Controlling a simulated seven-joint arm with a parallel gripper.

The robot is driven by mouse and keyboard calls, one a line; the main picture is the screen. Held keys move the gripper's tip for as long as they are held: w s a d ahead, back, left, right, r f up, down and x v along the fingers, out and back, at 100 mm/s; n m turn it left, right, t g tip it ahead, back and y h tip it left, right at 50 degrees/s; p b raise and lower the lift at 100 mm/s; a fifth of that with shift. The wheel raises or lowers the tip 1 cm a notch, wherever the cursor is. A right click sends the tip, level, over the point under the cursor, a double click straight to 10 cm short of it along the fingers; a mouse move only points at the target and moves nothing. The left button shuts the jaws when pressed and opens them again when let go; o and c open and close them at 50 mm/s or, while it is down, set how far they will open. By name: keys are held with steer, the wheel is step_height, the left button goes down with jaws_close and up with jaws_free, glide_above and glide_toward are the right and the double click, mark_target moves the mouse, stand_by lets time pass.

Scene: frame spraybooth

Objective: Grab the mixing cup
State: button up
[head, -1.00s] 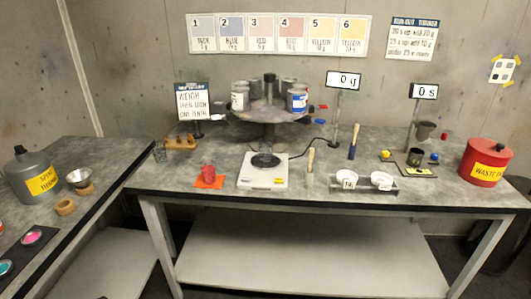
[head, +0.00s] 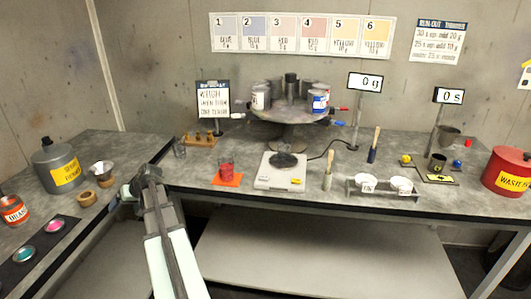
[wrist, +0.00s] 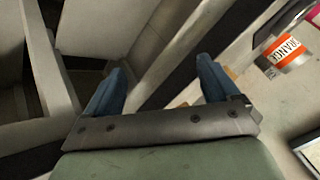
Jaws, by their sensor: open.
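No cup carries a readable label, so I cannot tell for sure which is the mixing cup. A small clear cup (head: 179,148) stands upright on the main bench, left of the orange mat. A red cup (head: 226,168) stands on the orange mat (head: 222,180). My gripper (wrist: 160,68) is open in the wrist view, with nothing between its two blue fingers. In the head view my arm rises from the bottom, and its end is at the gap between the two benches, left of and nearer than the clear cup. No cup shows in the wrist view.
The wooden block with small pegs (head: 199,140) is just right of the clear cup. The scale (head: 280,172) reads 0 g.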

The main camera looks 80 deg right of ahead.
steer(key=w+d+r+m+t+h, duration=0.2)
steer(key=d+r+h, duration=0.1)
steer(key=d+r, duration=0.85)
step_height(320, 180, up, 11)
steer(key=m+g+h, duration=0.3)
steer(key=g+h, duration=0.1)
steer(key=g, duration=0.4)
glide_above(285, 145)
steer(key=s+a, duration=0.2)
steer(key=a, duration=0.2)
steer(key=x, duration=0.7)
steer(key=shift+w+d+f, duration=0.1)
steer(key=shift+d+f, duration=0.1)
steer(key=shift+f, duration=0.05)
steer(key=shift+a+f+x, duration=0.1)
steer(key=shift+a+x, duration=0.05)
steer(key=shift+x, duration=1.25)
steer(key=shift+a+f+x, duration=0.1)
steer(key=shift+a+x, duration=0.05)
steer(key=shift+x, duration=1.3)
steer(key=c, duration=1)
